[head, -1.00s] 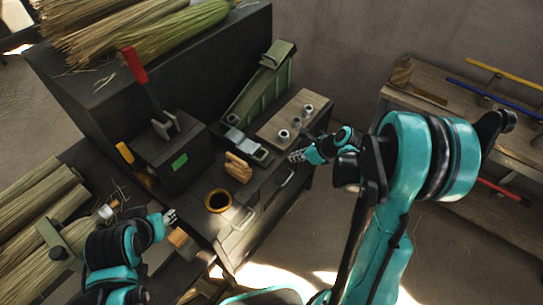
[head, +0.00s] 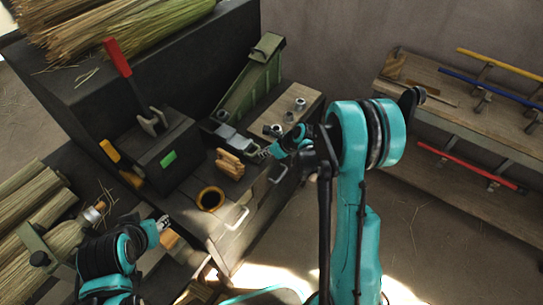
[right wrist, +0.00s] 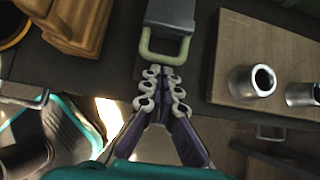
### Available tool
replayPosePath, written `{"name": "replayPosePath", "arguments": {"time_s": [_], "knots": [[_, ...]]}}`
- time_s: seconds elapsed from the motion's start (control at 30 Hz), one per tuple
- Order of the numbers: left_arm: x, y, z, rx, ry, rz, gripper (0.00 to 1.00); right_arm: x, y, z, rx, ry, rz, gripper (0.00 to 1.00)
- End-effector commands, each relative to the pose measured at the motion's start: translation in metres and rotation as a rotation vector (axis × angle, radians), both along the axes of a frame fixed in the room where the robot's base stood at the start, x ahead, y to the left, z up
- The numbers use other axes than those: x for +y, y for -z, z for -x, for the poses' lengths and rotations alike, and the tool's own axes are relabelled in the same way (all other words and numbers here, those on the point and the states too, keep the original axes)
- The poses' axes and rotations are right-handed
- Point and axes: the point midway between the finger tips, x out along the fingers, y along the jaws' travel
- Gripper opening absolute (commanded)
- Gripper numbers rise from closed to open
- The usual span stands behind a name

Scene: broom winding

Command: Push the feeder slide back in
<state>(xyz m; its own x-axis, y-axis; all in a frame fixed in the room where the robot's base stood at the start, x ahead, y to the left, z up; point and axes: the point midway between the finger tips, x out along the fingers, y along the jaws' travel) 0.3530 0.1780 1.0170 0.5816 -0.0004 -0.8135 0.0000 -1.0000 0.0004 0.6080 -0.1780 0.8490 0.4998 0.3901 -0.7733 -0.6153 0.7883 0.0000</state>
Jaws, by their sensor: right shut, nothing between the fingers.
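The feeder slide (head: 238,142) is a grey metal block lying at the foot of the green sloped chute (head: 252,88) on the dark bench. In the right wrist view the slide (right wrist: 171,14) is at the top centre, with its pale loop handle (right wrist: 165,48) facing me. My right gripper (head: 263,153) is shut and empty, close in front of the handle. In the right wrist view its fingertips (right wrist: 163,72) are just below the handle; whether they touch it I cannot tell. My left gripper (head: 164,221) is low at left, away from the slide; its jaw state is unclear.
A wooden block piece (head: 230,163) sits just left of the slide, with an orange-rimmed hole (head: 210,199) nearer me. Metal sockets stand on a wooden board (right wrist: 225,85) to the right. A black box with a red lever (head: 117,58) stands left.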

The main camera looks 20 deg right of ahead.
Motion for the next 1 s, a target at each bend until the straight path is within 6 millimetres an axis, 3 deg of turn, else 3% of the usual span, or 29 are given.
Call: {"name": "replayPosePath", "arguments": {"time_s": [0.47,0.57,0.83,1.0], "knots": [[0.0,0.001,0.0,0.0,0.0,0.0,0.4,0.005,0.0,-0.006,0.0,-0.001,0.0,0.0],[0.0,0.003,0.0,0.0,0.0,0.0,0.4,0.016,0.001,-0.02,0.0,-0.003,0.0,0.0],[0.0,0.008,0.0,0.0,0.0,0.0,0.4,0.063,0.002,-0.08,0.0,-0.004,0.001,0.0],[0.0,0.009,0.0,0.0,0.0,0.0,0.4,0.081,0.001,-0.103,0.0,-0.001,0.0,0.0]]}}
